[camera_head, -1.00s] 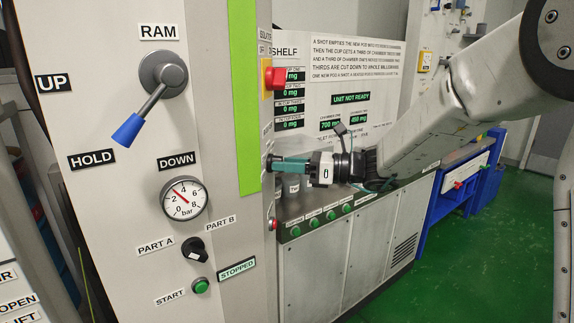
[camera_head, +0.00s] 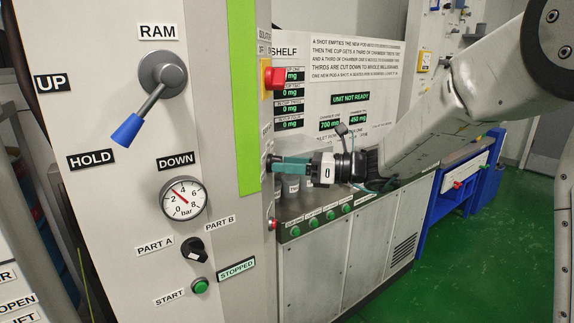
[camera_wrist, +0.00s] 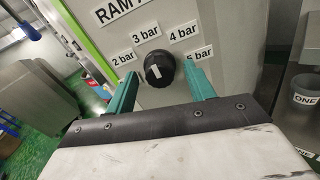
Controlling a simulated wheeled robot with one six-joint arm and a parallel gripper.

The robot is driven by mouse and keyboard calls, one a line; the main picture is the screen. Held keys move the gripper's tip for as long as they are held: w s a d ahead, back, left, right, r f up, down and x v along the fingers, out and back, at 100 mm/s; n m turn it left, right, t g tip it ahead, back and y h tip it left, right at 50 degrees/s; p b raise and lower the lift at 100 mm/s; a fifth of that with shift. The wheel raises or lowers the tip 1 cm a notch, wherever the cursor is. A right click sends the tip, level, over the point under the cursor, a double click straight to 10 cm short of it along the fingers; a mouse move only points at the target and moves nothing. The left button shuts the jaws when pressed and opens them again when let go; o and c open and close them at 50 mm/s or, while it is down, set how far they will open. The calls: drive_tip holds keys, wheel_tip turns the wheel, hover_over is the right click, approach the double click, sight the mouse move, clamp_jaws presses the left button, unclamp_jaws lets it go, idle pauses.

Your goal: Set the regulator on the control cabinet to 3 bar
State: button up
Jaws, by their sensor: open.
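The regulator knob (camera_wrist: 160,68) is round and black with a white mark, on the cabinet's side face. Labels 2 bar, 3 bar, 4 bar and 5 bar arc around it. The white mark tilts up and slightly left, roughly toward the 3 bar label (camera_wrist: 146,31). My gripper (camera_wrist: 161,84) is open, its two teal fingers on either side of the knob; I cannot tell whether they touch it. In the head view my gripper (camera_head: 283,166) is at the cabinet's right side, and the knob is hidden. The pressure gauge (camera_head: 184,199) has its red needle between 2 and 4.
The control cabinet front (camera_head: 110,200) carries a blue-tipped RAM lever (camera_head: 145,105), a part selector (camera_head: 194,248) and a green start button (camera_head: 200,286). A red knob (camera_head: 275,78) sits on its edge above my gripper. Green floor is open at right.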

drive_tip(key=s+d, duration=0.1)
drive_tip(key=d, duration=0.6)
drive_tip(key=shift+s+d, duration=0.2)
drive_tip(key=s+d+f+n+g+h, duration=0.2)
drive_tip(key=s+f+n+g+h, duration=0.15)
drive_tip(key=s+n, duration=0.4)
drive_tip(key=s+d+f+n+g+h, duration=0.2)
drive_tip(key=s+f+n+h, duration=0.25)
drive_tip(key=s, duration=0.55)
drive_tip(key=s+d+r+n+t+h, duration=0.1)
drive_tip(key=s+d+n+t+h, duration=0.2)
drive_tip(key=s+d+n+h, duration=0.6)
drive_tip(key=shift+s+d+r+n+h, duration=0.25)
drive_tip(key=shift+s+d+n, duration=0.35)
drive_tip(key=shift+s+d, duration=2.25)
drive_tip(key=shift+s+a+t, duration=0.25)
drive_tip(key=shift+s+a, duration=0.45)
drive_tip(key=shift+a, duration=0.05)
